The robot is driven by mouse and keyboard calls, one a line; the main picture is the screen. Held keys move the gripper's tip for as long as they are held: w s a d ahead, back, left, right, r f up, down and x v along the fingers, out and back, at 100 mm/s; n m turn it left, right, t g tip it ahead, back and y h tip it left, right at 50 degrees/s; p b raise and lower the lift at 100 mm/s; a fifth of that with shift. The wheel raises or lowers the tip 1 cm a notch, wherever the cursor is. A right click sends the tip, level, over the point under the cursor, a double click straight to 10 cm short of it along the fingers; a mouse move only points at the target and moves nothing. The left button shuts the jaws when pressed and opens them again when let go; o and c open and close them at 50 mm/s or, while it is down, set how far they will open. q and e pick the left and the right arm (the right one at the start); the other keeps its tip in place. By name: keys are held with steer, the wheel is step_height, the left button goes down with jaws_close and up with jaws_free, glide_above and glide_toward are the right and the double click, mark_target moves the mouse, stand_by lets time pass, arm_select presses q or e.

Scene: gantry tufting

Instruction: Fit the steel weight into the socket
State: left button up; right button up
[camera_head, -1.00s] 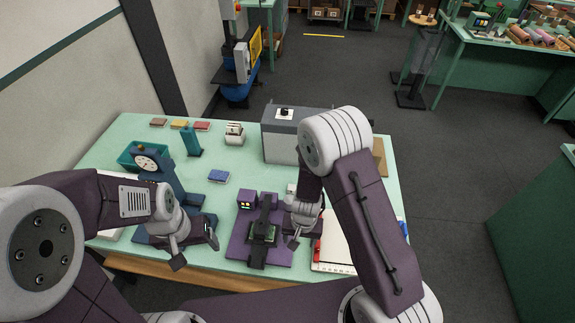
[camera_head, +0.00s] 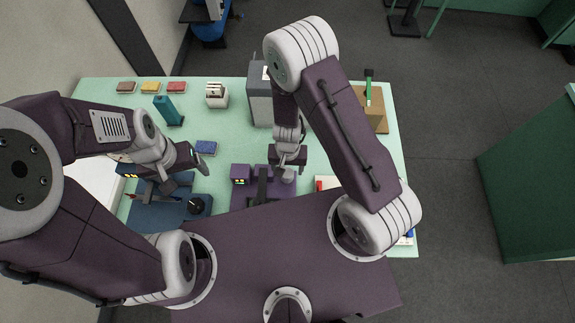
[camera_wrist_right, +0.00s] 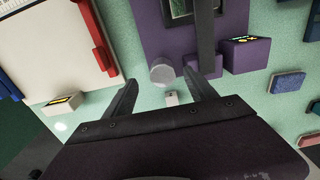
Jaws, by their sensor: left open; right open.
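A grey, round-topped cylinder (camera_wrist_right: 162,72), which looks like the steel weight, shows in the right wrist view at the edge of the purple fixture (camera_wrist_right: 149,32). My right gripper (camera_wrist_right: 160,78) is open, with its fingertips on either side of the cylinder in that picture; I cannot tell whether they touch it. In the head view, my right gripper (camera_head: 290,170) is over the back right of the purple fixture (camera_head: 240,195), and the weight is hidden. My left gripper (camera_head: 187,178) is open and empty above the blue machine (camera_head: 150,215). I cannot make out the socket for certain.
A grey box (camera_head: 259,100) stands behind my right gripper. A blue block (camera_head: 206,147), a teal stand (camera_head: 168,111) and a white holder (camera_head: 216,95) are on the green table (camera_head: 238,135). A small white piece (camera_wrist_right: 171,97) lies near the cylinder.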

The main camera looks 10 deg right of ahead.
mark_target(287, 172)
steer(key=f+b, duration=0.2)
steer(key=w+f+b, duration=0.1)
steer(key=f, duration=0.2)
steer(key=f+b, duration=0.2)
steer(key=shift+w+f+b, duration=0.15)
steer(key=shift+w+b, duration=0.2)
steer(key=shift+s+f+b, duration=0.2)
steer(key=shift+f+b, duration=0.05)
steer(key=shift+b, duration=0.05)
steer(key=shift+s+r, duration=0.15)
steer(key=shift+s, duration=0.1)
steer(key=shift+w, duration=0.3)
arm_select(q)
step_height(287, 172, down, 8)
steer(key=w, duration=0.1)
steer(key=shift+w+r, duration=0.2)
steer(key=shift+w, duration=0.1)
steer(key=shift+s, duration=0.2)
arm_select(e)
steer(key=shift+s, duration=0.2)
arm_select(q)
steer(key=shift+w, duration=0.15)
arm_select(e)
steer(key=shift+w, duration=0.15)
